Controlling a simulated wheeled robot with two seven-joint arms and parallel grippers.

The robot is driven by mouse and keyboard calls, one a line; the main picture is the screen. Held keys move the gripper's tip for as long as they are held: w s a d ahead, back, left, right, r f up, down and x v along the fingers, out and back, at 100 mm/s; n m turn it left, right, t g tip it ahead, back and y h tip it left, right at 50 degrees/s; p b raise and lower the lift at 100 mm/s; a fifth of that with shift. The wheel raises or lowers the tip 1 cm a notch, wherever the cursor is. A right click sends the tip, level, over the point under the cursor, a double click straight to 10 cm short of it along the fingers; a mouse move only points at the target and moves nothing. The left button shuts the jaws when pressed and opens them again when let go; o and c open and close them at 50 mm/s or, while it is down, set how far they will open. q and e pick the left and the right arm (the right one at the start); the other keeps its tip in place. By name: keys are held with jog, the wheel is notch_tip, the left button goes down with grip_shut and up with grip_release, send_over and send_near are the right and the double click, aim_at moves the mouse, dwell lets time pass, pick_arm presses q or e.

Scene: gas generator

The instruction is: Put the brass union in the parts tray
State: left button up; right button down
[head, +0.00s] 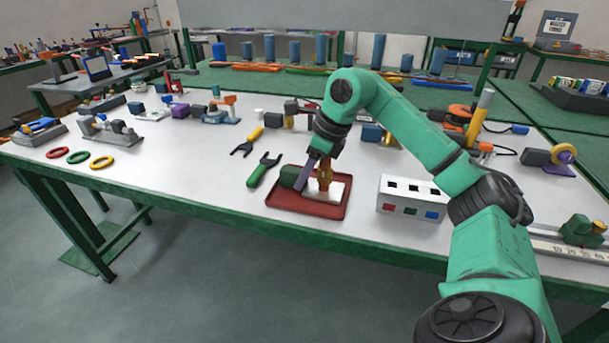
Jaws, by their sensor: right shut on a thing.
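The parts tray (318,211) is a shallow red tray near the table's front edge. My right gripper (322,164) points down over it and is shut on the brass union (325,175), a small golden-brown fitting. The union is upright above or just touching a white block (336,190) in the tray; I cannot tell which. A dark green block (290,176) is at the tray's left side, and a purple piece slants beside the gripper. The fingertips are partly hidden by the union. My left gripper is not in view.
A white box (411,199) with colored squares stands right of the tray. Rings (102,162) lie farther left. The front left of the table (190,170) is clear.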

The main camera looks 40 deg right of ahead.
jog(key=c, duration=0.6)
grip_release()
jog(key=shift+f, duration=0.1)
jog(key=shift+o, duration=0.2)
jog(key=shift+r, duration=0.25)
jog(key=p+v, duration=0.3)
jog(key=v, duration=0.8)
jog(key=shift+r+p, duration=0.3)
jog(key=shift+s+d+r, duration=0.1)
jog(key=shift+r, duration=0.05)
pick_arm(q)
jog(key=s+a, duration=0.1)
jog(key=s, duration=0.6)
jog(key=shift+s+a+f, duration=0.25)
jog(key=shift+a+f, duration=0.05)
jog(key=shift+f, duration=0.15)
